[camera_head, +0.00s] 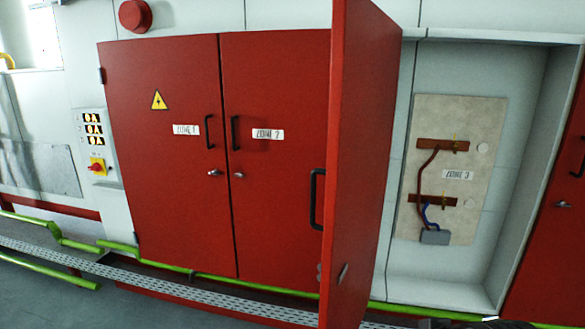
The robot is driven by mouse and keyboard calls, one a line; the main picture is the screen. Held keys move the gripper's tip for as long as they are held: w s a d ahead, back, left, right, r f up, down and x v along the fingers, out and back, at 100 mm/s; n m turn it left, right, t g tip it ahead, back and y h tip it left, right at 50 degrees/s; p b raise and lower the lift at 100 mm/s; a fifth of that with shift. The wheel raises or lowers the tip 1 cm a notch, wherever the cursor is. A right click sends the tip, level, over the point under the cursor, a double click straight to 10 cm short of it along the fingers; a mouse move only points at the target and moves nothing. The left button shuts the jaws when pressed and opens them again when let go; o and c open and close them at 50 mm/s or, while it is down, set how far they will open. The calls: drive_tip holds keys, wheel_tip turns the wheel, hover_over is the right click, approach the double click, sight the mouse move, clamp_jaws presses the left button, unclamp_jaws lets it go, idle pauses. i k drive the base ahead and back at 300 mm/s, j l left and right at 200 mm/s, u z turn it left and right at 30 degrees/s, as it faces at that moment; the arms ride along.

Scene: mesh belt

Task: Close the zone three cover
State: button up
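The zone three cover (361,130) is a tall red door. It stands wide open, swung out toward me and seen nearly edge-on. A black bar handle (316,199) shows at its left edge, with a small metal latch (342,273) lower down. To its right is the open zone three compartment (445,72), a pale recess. Inside it a beige panel (430,115) carries a label reading ZONE 3 (458,175), brown bars, red and blue wires and a grey box (435,238).
Red zone 1 (165,110) and zone 2 doors (275,90) are shut at left. Another red door (545,245) stands at the right edge. A green pipe (280,291) and perforated grey tray (215,299) run low in front. Grey floor (45,300) is clear at lower left.

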sight(366, 45)
drive_tip(key=j+z, duration=0.3)
drive_tip(key=j, duration=0.25)
drive_tip(key=j+z, duration=0.25)
drive_tip(key=j, duration=0.35)
drive_tip(key=k+j+z, duration=0.15)
drive_tip(key=j+z, duration=0.15)
drive_tip(key=j, duration=0.2)
drive_tip(key=j+z, duration=0.25)
drive_tip(key=j, duration=1.1)
drive_tip(key=k, duration=0.05)
